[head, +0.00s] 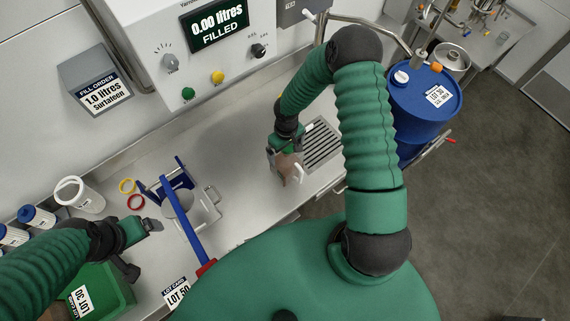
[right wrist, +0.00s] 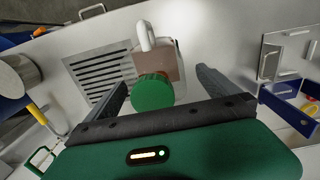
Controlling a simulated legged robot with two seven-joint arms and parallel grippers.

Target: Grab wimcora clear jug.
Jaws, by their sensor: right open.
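A small container (head: 290,170) with a brownish body and a pale handle stands on the steel counter beside the drain grate; no name is readable on it. In the right wrist view this container (right wrist: 158,62) shows a round green cap facing the camera. My right gripper (head: 284,150) is directly above it, open, with its fingers (right wrist: 160,80) on either side of the cap and visible gaps. My left gripper (head: 152,226) is over the counter's left part, away from the container; its jaw opening is unclear.
A blue-framed holder (head: 198,238) stands left of the container. A white open vessel (head: 80,196), yellow and red rings and a green bin (head: 108,288) are at left. The drain grate (head: 321,146) and blue drum (head: 425,100) are at right. The control box (head: 195,60) overhangs behind.

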